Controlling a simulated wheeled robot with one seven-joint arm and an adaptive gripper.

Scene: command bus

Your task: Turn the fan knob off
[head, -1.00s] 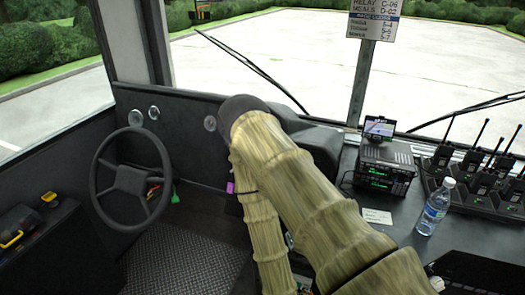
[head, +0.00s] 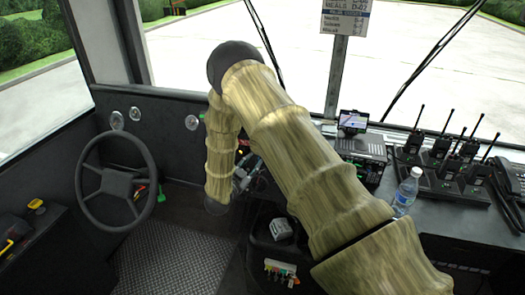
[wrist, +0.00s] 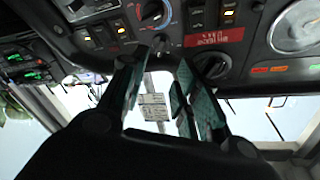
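In the wrist view, a dark control panel lies just beyond my gripper (wrist: 156,68). A black rotary knob (wrist: 213,65) sits just right of the right fingertip, below a red label. A ringed round knob (wrist: 155,12) is higher up, and a small light knob (wrist: 160,42) is between them, above the gap of the fingers. I cannot read which one is the fan knob or its setting. The fingers are apart with nothing between them. In the head view, my gripper (head: 246,176) is small and partly hidden by my arm, facing the dash.
Lit rocker switches (wrist: 197,18) and a round gauge (wrist: 297,27) share the panel. In the head view are a steering wheel (head: 117,182), a radio unit (head: 361,148), a water bottle (head: 407,190) and handheld radios (head: 440,150) in a charger. Floor (head: 175,255) beside the wheel is clear.

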